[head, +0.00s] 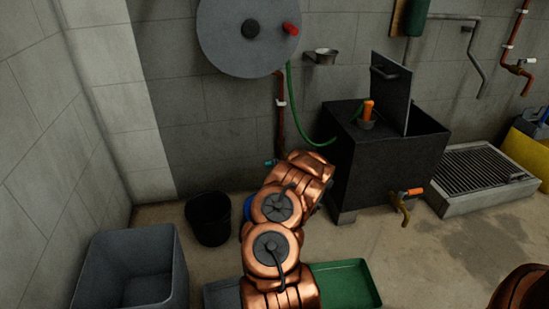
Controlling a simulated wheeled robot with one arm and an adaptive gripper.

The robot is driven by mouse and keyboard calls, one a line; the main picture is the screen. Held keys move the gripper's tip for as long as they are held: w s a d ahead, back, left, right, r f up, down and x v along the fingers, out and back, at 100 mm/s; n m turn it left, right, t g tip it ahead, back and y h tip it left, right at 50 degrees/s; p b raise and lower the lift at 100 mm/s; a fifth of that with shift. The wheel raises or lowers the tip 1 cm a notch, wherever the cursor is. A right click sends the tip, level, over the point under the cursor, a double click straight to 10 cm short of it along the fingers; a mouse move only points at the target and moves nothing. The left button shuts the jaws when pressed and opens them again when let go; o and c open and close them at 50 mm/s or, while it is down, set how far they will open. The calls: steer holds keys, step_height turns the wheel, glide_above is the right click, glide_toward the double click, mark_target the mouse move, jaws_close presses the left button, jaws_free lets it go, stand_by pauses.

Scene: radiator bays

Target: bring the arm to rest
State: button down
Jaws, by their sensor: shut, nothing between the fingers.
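My copper-coloured arm (272,240) rises from the bottom middle of the head view. Its links bend up and to the right, and the top one (305,172) ends in front of the dark tank's left side. A narrow dark edge shows beside that link, too little to tell what it is. My gripper cannot be made out; the arm's far end is hidden behind its own links. I cannot tell from this view whether the arm touches anything.
A grey bin (132,268), black bucket (208,218) and green tray (345,284) stand around the arm. The dark tank (385,160) has a raised lid (390,90) and an orange-handled tap (408,193). A floor grate (480,175) is right. Open floor (430,260) lies at lower right.

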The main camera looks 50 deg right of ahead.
steer(key=shift+p+v, duration=0.85)
steer(key=shift+v, duration=1.6)
